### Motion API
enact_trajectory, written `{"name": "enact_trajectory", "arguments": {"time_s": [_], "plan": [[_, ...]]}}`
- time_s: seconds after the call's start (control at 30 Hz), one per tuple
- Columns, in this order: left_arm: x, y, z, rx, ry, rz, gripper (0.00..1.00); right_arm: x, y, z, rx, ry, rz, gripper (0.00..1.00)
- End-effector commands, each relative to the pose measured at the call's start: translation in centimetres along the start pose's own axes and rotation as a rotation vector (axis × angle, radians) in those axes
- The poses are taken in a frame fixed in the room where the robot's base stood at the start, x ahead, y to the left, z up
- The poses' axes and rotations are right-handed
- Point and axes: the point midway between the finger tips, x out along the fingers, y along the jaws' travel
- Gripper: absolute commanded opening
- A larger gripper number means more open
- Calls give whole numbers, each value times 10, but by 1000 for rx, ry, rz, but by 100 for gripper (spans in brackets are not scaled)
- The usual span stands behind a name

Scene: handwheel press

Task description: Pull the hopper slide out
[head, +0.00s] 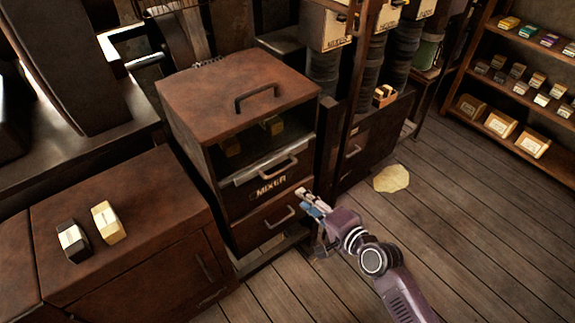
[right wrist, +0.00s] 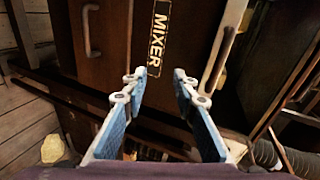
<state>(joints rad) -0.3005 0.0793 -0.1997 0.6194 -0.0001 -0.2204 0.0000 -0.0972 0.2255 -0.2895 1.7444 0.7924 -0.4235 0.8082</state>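The brown, rusty cabinet (head: 190,100) marked MIXER stands at centre left in the head view. Its front has an upper bar handle (head: 272,172) above the label and a lower handle (head: 280,216) on a drawer. I cannot tell which part is the hopper slide. My right gripper (head: 308,200) is just off the cabinet's right front, apart from both handles. In the right wrist view its blue fingers (right wrist: 160,78) are spread and empty, facing the MIXER label (right wrist: 158,38). The upper handle (right wrist: 220,60) shows to the right there, the lower handle (right wrist: 90,30) to the left. My left gripper is out of view.
A low cabinet (head: 130,200) with two small blocks stands at left. Labelled hopper boxes (head: 322,27) hang above dark columns behind. Shelves (head: 500,70) of small goods stand at right. A pale patch (head: 391,178) lies on the otherwise open plank floor.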

Motion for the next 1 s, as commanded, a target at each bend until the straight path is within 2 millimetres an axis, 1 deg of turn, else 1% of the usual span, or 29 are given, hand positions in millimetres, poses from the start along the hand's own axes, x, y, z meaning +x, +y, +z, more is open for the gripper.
{"name": "enact_trajectory", "arguments": {"time_s": [0.03, 0.1, 0.2, 0.27, 0.37, 0.6, 0.73, 0.83, 1.0], "plan": [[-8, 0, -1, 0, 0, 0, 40, -5, -34, 2, 29, -15, -45, 27], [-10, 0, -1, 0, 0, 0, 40, -10, -61, 5, 66, -33, -89, 27], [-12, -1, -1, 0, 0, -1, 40, -13, -80, 8, 95, -50, -119, 27], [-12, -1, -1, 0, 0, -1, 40, -11, -84, 9, 100, -53, -126, 27], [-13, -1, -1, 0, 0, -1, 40, -2, -86, 9, 102, -52, -127, 27], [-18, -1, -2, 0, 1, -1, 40, 32, -90, 10, 100, -51, -126, 27], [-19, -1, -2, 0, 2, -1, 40, 48, -91, 11, 98, -51, -125, 27], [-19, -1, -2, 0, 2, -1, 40, 57, -92, 11, 99, -51, -126, 27], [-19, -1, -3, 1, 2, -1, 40, 63, -92, 12, 99, -50, -125, 27]]}}
